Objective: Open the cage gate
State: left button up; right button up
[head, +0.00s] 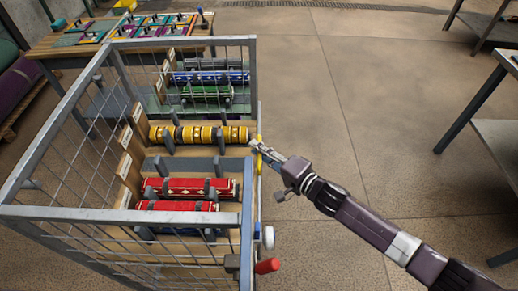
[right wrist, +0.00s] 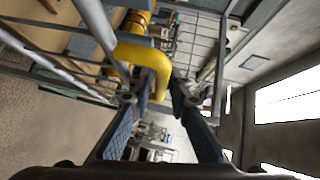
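The grey wire cage (head: 120,214) stands at the left in the head view, with several rolled rugs inside. Its right side is seen almost edge-on, so I cannot tell the gate's exact position. A yellow handle (head: 259,158) is on that right side; in the right wrist view the bent yellow handle (right wrist: 150,58) shows large. My right gripper (head: 259,145) is at the handle's upper part. In the right wrist view its two fingers (right wrist: 158,97) are apart, with the handle's bend between or just beyond their tips; contact is unclear. My left gripper is not in view.
A red-tipped lever (head: 267,266) and a white round part sit at the cage's near right corner. A table with coloured panels (head: 95,36) stands behind the cage. Grey tables (head: 500,140) stand at the right edge. The floor (head: 390,95) between is clear.

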grip_shut()
dwell(0.4)
jog(key=d+f+m+t+y+b, duration=0.2)
jog(key=d+f+m+b, duration=0.1)
jog(key=d+b, duration=0.5)
jog(key=shift+d, duration=0.9)
